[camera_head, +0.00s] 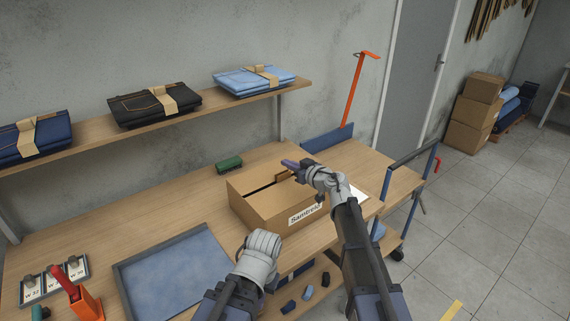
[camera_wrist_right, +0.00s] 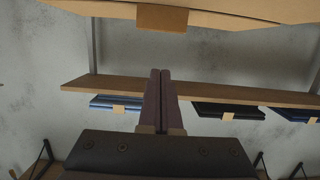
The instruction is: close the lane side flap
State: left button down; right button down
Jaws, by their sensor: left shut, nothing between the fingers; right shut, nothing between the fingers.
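The cardboard box (camera_head: 262,211) stands on the workbench with a white printed label on its near side. Its top is partly covered by cardboard panels, with a dark gap (camera_head: 262,188) between them. I cannot tell which panel is the lane side flap. My right gripper (camera_head: 289,163) is shut and empty above the box's far right part, hiding some of it. In the right wrist view its shut fingers (camera_wrist_right: 160,78) point toward cardboard (camera_wrist_right: 225,12) with a tan tab (camera_wrist_right: 162,18). My left gripper (camera_head: 262,245) is in front of the box's near left side; its fingertips are hidden.
A blue-lined tray (camera_head: 178,262) lies left of the box. A green block (camera_head: 229,163) sits behind it. A wall shelf (camera_head: 200,107) holds folded jeans. An orange post (camera_head: 353,90) rises at the back right. A red-handled tool (camera_head: 68,285) stands front left.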

jog(key=s+d+r+m+t+h+p, duration=0.1)
jog(key=s+d+r+m+t+h, duration=0.1)
jog(key=s+d+r+m+h, duration=0.25)
jog(key=s+d+r+m+t+h+p, duration=0.1)
jog(key=s+d+m+t+h, duration=0.2)
jog(key=d+h, duration=0.35)
jog(key=s+d+f+m+g+h, duration=0.1)
jog(key=s+d+f+g+h, duration=0.2)
jog(key=s+f+g, duration=0.5)
jog(key=s+a+f+n+g+y, duration=0.1)
jog(key=s+a+f+g, duration=0.2)
jog(key=s, duration=0.4)
jog(key=s+a+f+n+g+y, duration=0.1)
jog(key=s+a+f+n+g, duration=0.1)
jog(key=s, duration=0.5)
jog(key=s+a+f+n+g+y, duration=0.1)
jog(key=s+a+f+n+g, duration=0.1)
jog(key=s+a+f+g, duration=0.3)
jog(key=s+f, duration=0.2)
jog(key=s, duration=0.1)
jog(key=shift+a+f+y, duration=0.15)
jog(key=shift+f+y, duration=0.15)
jog(key=shift+f, duration=0.05)
